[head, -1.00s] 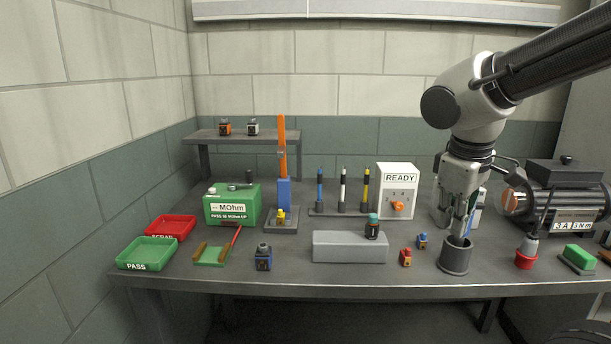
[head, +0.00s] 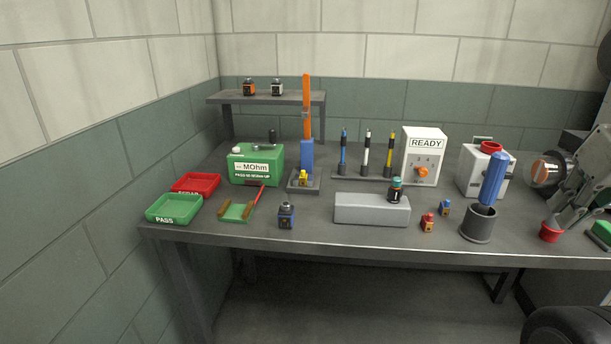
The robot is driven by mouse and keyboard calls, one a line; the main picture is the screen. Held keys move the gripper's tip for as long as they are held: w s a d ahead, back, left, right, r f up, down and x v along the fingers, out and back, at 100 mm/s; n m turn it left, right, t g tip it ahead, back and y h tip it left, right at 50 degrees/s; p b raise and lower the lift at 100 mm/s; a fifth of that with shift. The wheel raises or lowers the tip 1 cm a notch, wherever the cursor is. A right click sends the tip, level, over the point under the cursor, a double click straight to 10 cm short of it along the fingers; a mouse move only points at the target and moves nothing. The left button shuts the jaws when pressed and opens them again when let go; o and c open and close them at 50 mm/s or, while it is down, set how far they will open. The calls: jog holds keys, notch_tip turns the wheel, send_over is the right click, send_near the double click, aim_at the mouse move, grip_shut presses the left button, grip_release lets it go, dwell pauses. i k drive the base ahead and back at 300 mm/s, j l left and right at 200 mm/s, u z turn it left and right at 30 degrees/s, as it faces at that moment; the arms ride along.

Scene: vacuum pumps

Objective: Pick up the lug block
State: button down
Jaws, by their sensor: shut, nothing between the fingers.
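Several small blocks could be the lug block, and I cannot tell which one it is. A red block (head: 428,222) and a small blue block (head: 445,208) sit right of the long grey block. A yellow block (head: 303,178) sits on the stand with the orange upright. A dark block with a blue band (head: 287,216) stands at the table's front. A teal-topped dark block (head: 395,190) is at the grey block's right end. My gripper (head: 568,218) is shut and empty at the right edge, partly cut off, by the red cup (head: 550,232) and away from these blocks.
A blue-handled tool (head: 493,180) stands in a dark cup (head: 479,225) between the small blocks and my gripper. The front table strip is mostly clear.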

aim_at(304, 177)
jog(key=i+j, duration=0.4)
jog(key=j, duration=0.2)
jog(key=i+j+z, duration=0.1)
jog(key=j, duration=0.25)
jog(key=i, duration=0.05)
